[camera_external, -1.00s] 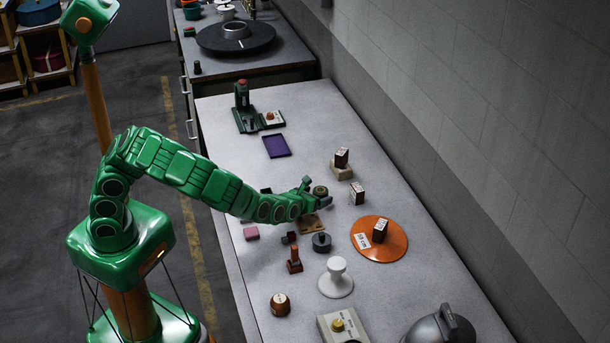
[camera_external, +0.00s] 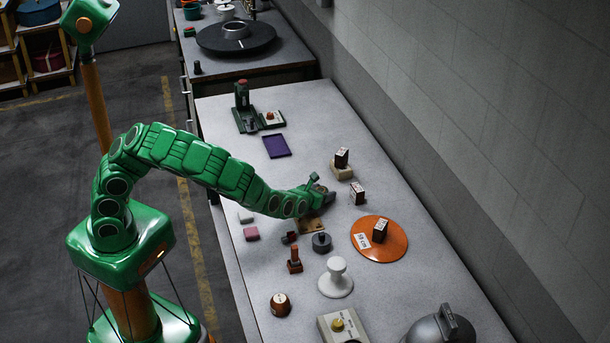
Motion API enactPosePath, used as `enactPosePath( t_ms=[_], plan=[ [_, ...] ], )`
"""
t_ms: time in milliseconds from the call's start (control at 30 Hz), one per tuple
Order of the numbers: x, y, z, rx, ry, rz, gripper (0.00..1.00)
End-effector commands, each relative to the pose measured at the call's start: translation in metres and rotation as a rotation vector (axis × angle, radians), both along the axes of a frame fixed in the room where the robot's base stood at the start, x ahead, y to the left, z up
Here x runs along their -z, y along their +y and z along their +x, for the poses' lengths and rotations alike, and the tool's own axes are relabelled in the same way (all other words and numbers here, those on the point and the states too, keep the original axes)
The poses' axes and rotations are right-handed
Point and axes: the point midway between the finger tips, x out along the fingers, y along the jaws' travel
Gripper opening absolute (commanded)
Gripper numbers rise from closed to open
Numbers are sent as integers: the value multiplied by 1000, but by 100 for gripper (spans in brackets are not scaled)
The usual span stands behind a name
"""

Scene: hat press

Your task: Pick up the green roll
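My gripper (camera_external: 321,192) is at the end of my green arm, low over the middle of the grey-white table (camera_external: 225,117). One finger points up and the darker tip reaches right. I cannot make out a separate green roll; a small olive-green round thing showed at the fingers earlier, and that spot is now covered by the gripper. Whether the fingers are open or closed on it is too small to tell.
Close by are a brown wooden piece (camera_external: 312,227), a dark grey round weight (camera_external: 322,243) and dark-sided blocks (camera_external: 358,193). An orange disc (camera_external: 387,249) carries a block. A white knobbed stand (camera_external: 336,284) is nearer. Bare table lies around the purple tray (camera_external: 277,146).

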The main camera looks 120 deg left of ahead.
Motion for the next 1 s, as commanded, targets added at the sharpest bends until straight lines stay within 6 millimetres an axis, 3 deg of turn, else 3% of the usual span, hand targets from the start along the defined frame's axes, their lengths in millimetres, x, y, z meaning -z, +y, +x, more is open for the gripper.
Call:
enactPosePath(
  t_ms=[33,167,567,800,1000],
  plan=[
    [0,0,0,0,0,0,50],
    [0,0,0,0,0,0,31],
    [-7,0,0,0,-1,1,31],
    [-35,-1,-1,-1,-2,3,31],
    [-56,-13,-16,-1,1,3,31]
  ],
)
